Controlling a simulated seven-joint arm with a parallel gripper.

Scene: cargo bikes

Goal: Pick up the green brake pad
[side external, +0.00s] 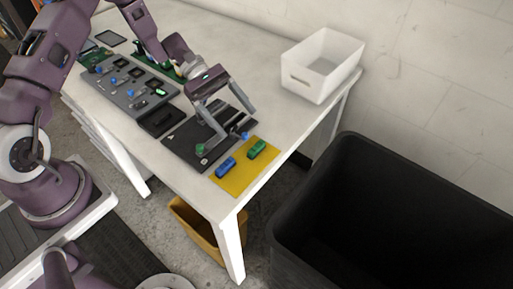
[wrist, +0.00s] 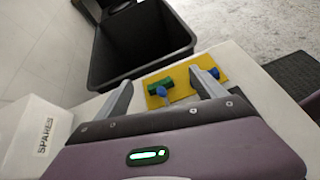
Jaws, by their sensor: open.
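The green brake pad (side external: 257,149) lies on a yellow mat (side external: 240,181) at the table's front right corner, beside a blue brake pad (side external: 226,167). In the wrist view the green pad (wrist: 158,86) shows between the fingers, partly covered by a blue knob (wrist: 162,91); the blue pad (wrist: 213,72) is by the right finger. My gripper (side external: 240,122) is open and empty above the black plate, behind the mat. Its fingers in the wrist view (wrist: 160,77) are spread wide. It is apart from the green pad.
The black plate (side external: 182,140) carries a grey fixture with a green knob (side external: 200,149) and a blue knob (side external: 246,136). A grey tray (side external: 117,89) holds several parts. A white bin (side external: 308,83) marked SPARES stands at the back right. A large black bin (side external: 345,190) stands beyond the table edge.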

